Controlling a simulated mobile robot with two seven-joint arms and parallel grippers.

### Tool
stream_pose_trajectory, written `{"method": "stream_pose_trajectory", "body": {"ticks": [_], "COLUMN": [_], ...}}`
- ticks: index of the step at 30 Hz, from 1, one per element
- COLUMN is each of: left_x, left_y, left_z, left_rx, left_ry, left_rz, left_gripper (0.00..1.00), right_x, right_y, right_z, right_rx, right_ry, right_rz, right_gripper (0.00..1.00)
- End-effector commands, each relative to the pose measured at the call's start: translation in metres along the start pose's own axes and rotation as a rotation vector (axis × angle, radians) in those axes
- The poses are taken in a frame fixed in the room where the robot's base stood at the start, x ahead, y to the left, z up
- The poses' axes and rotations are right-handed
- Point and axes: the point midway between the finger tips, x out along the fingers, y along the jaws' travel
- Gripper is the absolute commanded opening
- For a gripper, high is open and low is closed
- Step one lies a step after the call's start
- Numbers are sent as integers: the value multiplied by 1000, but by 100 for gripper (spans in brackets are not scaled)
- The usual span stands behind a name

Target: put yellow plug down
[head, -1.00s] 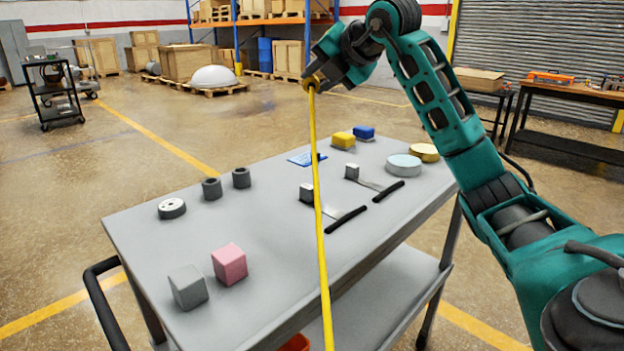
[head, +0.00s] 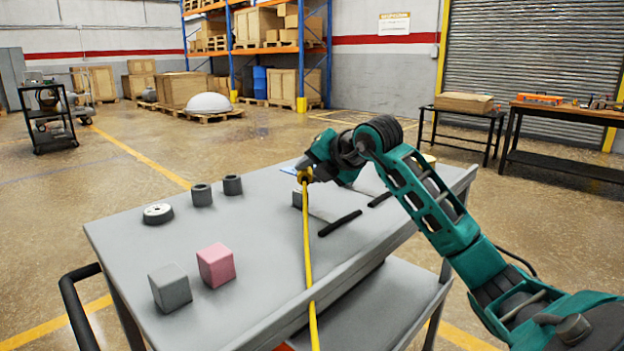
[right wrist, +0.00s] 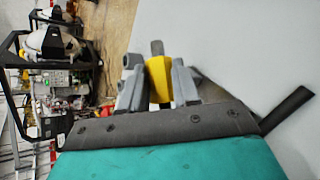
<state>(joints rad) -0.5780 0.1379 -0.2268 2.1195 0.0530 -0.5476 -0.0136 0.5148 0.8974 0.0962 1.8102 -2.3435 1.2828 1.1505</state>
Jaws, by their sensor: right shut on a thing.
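The yellow plug (right wrist: 158,80) is held between the two fingers of my right gripper (right wrist: 160,88) in the right wrist view. In the head view the right gripper (head: 304,175) is low over the far middle of the grey cart top (head: 130,245). A yellow cable (head: 307,250) hangs from the plug and runs down across the cart's near edge. Whether the plug touches the cart top cannot be told. My left gripper is not in view.
A pink cube (head: 216,265), a grey cube (head: 170,287), two dark cylinders (head: 202,195) and a white-topped disc (head: 158,214) stand on the cart. A black-handled tool (head: 340,222) lies right of the cable. My right arm hides things behind it.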

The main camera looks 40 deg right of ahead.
Motion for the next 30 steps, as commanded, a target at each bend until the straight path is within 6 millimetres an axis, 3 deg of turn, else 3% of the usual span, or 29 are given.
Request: {"method": "stream_pose_trajectory", "body": {"ticks": [2,24,25,30], "left_x": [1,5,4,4], "left_y": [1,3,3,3], "left_z": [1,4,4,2], "left_rx": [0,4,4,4], "left_ry": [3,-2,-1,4], "left_rz": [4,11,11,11], "left_gripper": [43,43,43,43], "right_x": [5,11,11,12], "right_y": [-8,-16,-16,-17], "right_z": [-5,-11,-11,-12], "right_rx": [0,0,0,0], "right_ry": [0,0,1,3], "right_rz": [0,-1,-2,-6], "right_gripper": [1,1,32,48]}}
